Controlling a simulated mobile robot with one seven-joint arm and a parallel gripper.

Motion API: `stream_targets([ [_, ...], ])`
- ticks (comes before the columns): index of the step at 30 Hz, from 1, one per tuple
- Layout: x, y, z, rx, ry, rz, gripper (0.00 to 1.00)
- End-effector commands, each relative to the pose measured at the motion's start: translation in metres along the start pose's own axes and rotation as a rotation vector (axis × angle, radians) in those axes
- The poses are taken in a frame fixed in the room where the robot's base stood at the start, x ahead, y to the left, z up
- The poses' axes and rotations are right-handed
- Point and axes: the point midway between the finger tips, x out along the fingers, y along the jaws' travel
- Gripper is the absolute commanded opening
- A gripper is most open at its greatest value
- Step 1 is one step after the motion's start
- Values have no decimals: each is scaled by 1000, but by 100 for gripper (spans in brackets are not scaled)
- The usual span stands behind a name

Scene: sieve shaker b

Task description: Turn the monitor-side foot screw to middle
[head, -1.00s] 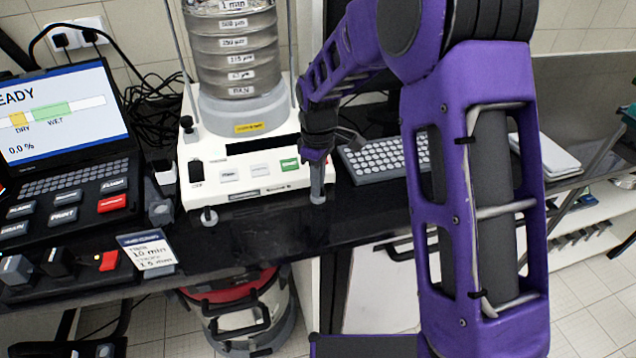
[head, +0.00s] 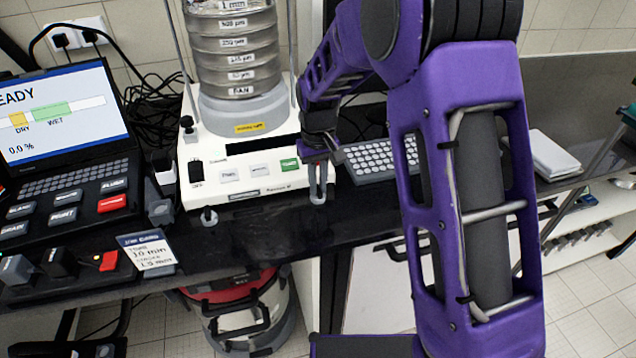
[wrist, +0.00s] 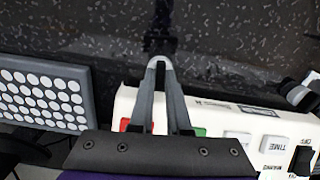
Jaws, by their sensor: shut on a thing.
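The sieve shaker (head: 228,172) is a white box with a stack of metal sieves (head: 236,60) on top. My gripper (head: 317,198) points down at its front right corner, on the keyboard side, where the foot screw sits. In the wrist view the two fingers of my gripper (wrist: 160,64) come together at the tips beside the shaker's front edge (wrist: 205,112). They are shut on the foot screw, which the fingertips hide almost wholly. The other front foot screw (head: 209,216) stands free under the front left corner.
A keyboard (head: 376,160) lies right of the shaker, close to my gripper. A laptop (head: 62,125) and a small sign card (head: 146,252) stand at the left. The black bench top (head: 265,225) is clear in front of the shaker. A red and white vacuum (head: 235,310) stands below.

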Motion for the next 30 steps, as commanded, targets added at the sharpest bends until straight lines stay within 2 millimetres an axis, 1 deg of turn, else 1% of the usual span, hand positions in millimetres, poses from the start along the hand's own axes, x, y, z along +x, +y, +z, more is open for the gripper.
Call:
stream_targets([
  [9, -1, 0, -1, 88, 2, 0, 0],
  [22, -1, 0, -1, 95, 3, 0, 0],
  [23, -1, 0, -1, 95, 3, 0, 17],
  [27, -1, 0, -1, 95, 2, 0, 42],
  [28, -1, 0, -1, 95, 2, 0, 45],
  [30, -1, 0, 0, 95, 2, 0, 45],
])
